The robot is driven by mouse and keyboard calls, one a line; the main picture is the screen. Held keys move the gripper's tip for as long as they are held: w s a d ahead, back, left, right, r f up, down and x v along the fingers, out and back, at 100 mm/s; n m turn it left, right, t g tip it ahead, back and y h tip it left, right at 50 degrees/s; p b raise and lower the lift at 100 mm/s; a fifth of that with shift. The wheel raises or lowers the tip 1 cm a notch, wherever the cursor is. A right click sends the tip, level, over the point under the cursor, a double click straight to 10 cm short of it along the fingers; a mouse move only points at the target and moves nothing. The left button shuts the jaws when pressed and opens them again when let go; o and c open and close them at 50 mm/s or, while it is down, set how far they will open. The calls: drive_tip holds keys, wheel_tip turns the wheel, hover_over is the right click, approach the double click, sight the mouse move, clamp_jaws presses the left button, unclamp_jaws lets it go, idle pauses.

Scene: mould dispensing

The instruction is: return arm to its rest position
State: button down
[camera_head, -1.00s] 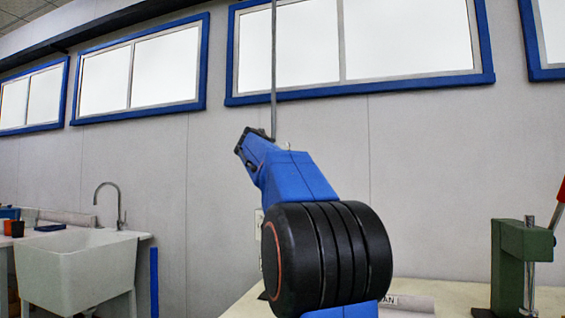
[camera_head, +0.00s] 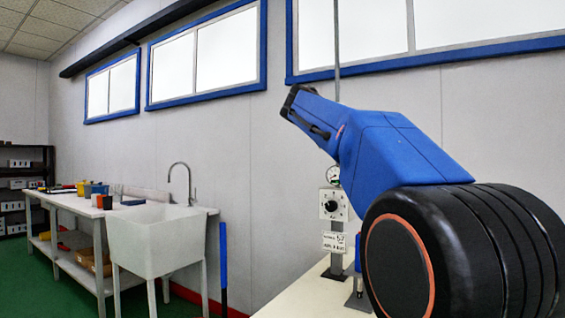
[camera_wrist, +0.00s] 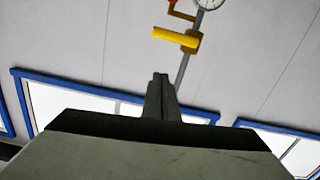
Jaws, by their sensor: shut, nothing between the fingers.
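My gripper (camera_wrist: 160,80) shows in the wrist view with its two dark fingers together and nothing between them. It points towards the grey wall and is clear of any surface. In the head view my blue and black arm fills the right side, with its upper part slanting up to the left. The fingers cannot be made out in the head view.
A white worktop (camera_head: 306,297) lies below my arm, with a dial box (camera_head: 334,204) and a small gauge behind. A white sink (camera_head: 155,242) and a long bench (camera_head: 68,201) stand left. A yellow lever (camera_wrist: 177,39) shows in the wrist view. Green floor is open at left.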

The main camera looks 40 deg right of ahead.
drive_tip(key=s+a+f+n+y, duration=0.2)
drive_tip(key=a+f+y, duration=0.1)
drive_tip(key=a+f, duration=0.55)
drive_tip(key=s+a+f+n+y, duration=0.25)
drive_tip(key=a+f, duration=0.25)
drive_tip(key=f, duration=0.7)
drive_tip(key=s+a+f+n+y, duration=0.25)
drive_tip(key=a+f, duration=0.35)
drive_tip(key=f, duration=0.4)
drive_tip(key=s+a+f+n+y, duration=0.1)
drive_tip(key=s+a+f+y, duration=0.1)
drive_tip(key=s+a+f, duration=0.4)
drive_tip(key=s+a+f+n+g+y, duration=0.1)
drive_tip(key=s+a+f, duration=0.4)
drive_tip(key=f, duration=0.9)
drive_tip(key=s+a+f+n+y, duration=0.3)
drive_tip(key=s+a+f+y, duration=0.2)
drive_tip(key=a+f, duration=0.4)
drive_tip(key=shift+s+f+g, duration=0.4)
drive_tip(key=shift+s, duration=0.4)
drive_tip(key=shift+d, duration=0.1)
